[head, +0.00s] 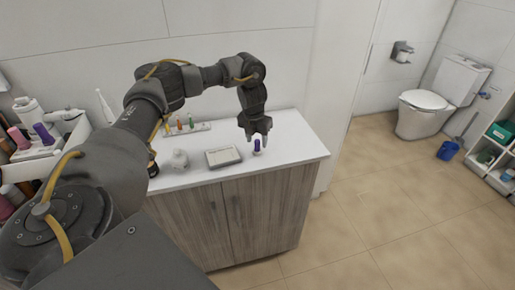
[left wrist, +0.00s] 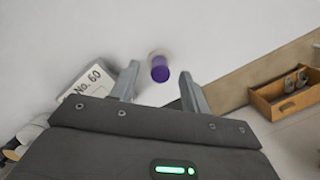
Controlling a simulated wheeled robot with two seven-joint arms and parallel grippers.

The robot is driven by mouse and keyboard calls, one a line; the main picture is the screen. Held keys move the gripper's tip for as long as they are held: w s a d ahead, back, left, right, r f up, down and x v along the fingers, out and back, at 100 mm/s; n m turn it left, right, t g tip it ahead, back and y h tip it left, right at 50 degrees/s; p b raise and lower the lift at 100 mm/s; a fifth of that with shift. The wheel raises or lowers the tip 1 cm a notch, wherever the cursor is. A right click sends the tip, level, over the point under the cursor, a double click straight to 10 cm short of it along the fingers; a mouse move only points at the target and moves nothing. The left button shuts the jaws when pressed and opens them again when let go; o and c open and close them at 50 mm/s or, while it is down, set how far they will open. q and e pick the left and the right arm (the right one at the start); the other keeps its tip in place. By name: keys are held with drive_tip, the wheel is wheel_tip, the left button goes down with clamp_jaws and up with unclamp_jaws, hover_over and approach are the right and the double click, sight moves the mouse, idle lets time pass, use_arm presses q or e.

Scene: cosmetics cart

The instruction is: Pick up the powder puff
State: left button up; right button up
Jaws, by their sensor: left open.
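A small purple object with a pale end, which I take for the powder puff (head: 257,146), stands on the white counter top near its right part. In the left wrist view the powder puff (left wrist: 159,69) shows between the two fingers, slightly beyond their tips. My left gripper (head: 256,138) is open and points down just above it. It also shows in the left wrist view (left wrist: 159,73), with a finger on each side and nothing held. I cannot tell whether the tips reach around the puff. My right gripper is not in view.
A flat pale box (head: 223,156) marked "No. 60" lies just left of the puff.

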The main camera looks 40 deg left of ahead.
use_arm(q)
drive_tip(key=shift+w+a+f, duration=0.1)
drive_tip(key=shift+w+f, duration=0.1)
drive_tip(key=shift+f, duration=0.8)
clamp_jaws()
